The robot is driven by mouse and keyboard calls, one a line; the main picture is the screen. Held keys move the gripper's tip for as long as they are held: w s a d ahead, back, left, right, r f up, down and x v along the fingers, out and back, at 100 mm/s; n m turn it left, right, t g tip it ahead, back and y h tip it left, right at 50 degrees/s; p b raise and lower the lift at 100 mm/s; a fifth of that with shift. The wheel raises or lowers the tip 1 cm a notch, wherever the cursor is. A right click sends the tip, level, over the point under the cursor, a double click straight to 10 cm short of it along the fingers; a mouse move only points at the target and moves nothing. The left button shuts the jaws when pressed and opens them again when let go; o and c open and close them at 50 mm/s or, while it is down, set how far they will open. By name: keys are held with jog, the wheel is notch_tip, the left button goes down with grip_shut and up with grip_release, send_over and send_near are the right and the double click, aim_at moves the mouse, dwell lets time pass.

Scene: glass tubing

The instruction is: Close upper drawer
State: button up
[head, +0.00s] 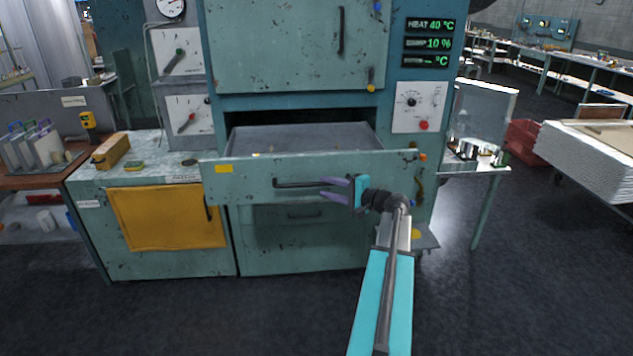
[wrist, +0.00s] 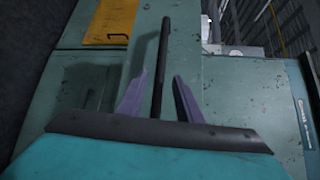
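The upper drawer (head: 245,184) is pulled out from the green cabinet, and its grey interior shows from above. Its front has a dark bar handle (head: 295,183), which also shows in the wrist view (wrist: 161,65). My gripper (head: 330,189) is at the right end of the handle, in front of the drawer front. In the wrist view its two purple fingers (wrist: 158,92) are apart, with the handle bar between them in the picture. I cannot tell whether either finger touches the bar. The lower drawer (head: 305,235) below appears shut.
A bench with a yellow door (head: 170,218) stands left of the cabinet. A control panel with a red button (head: 424,125) is at the right. A side table (head: 480,168) and a stack of white sheets (head: 590,155) stand farther right. The dark floor in front is clear.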

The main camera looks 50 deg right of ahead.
aim_at(318, 184)
jog(key=w, duration=0.2)
jog(key=w+p, duration=0.1)
jog(key=shift+w+a+f, duration=0.15)
jog(key=shift+w, duration=0.25)
jog(key=shift+w+a+f+p, duration=0.1)
jog(key=shift+w+f+p, duration=0.1)
jog(key=shift+w, duration=0.25)
jog(key=shift+w+f+p, duration=0.1)
jog(key=shift+w+p, duration=0.1)
jog(key=shift+w, duration=0.2)
grip_shut()
